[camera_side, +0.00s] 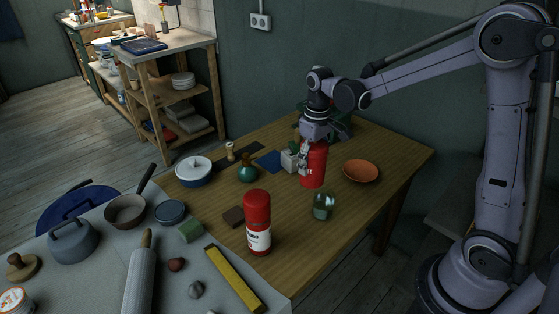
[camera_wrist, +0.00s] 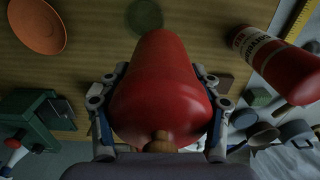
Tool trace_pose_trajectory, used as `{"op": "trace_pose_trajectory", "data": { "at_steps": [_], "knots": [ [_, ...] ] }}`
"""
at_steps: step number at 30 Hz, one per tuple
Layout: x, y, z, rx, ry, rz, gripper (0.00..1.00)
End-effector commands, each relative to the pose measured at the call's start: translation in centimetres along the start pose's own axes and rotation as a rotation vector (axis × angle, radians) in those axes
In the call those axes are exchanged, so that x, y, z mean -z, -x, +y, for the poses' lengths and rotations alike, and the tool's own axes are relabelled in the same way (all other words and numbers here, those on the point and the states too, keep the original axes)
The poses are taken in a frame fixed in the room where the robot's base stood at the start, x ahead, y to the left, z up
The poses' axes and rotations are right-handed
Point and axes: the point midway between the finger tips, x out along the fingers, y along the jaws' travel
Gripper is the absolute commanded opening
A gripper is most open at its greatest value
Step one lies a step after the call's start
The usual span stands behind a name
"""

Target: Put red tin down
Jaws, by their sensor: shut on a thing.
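A red tin (camera_side: 313,166) with a pale label is in my gripper (camera_side: 314,143) in the side view, upright at the wooden table (camera_side: 350,219). The gripper is above it and shut around its upper part. In the wrist view the red tin (camera_wrist: 162,88) fills the middle, between the two fingers of my gripper (camera_wrist: 158,105). I cannot tell whether its base touches the table. A second red tin (camera_side: 258,222) with a white label stands upright nearer the front; it also shows at the upper right in the wrist view (camera_wrist: 275,62).
An orange dish (camera_side: 361,171) is right of the held tin, and a green glass jar (camera_side: 324,205) is in front. Bare wood lies between the front tin and the jar.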

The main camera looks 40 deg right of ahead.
Motion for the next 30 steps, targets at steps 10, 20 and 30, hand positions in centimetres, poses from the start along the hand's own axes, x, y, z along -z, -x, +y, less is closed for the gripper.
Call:
{"op": "trace_pose_trajectory", "data": {
  "at_steps": [10, 20, 30],
  "knots": [
    [-3.0, -4.0, -5.6, 0.000, -0.004, 0.001, 0.29],
    [-1.3, -4.2, -4.4, 0.000, -0.014, 0.001, 0.29],
    [4.2, -2.0, 2.8, 0.001, -0.011, 0.000, 0.29]
  ]
}}
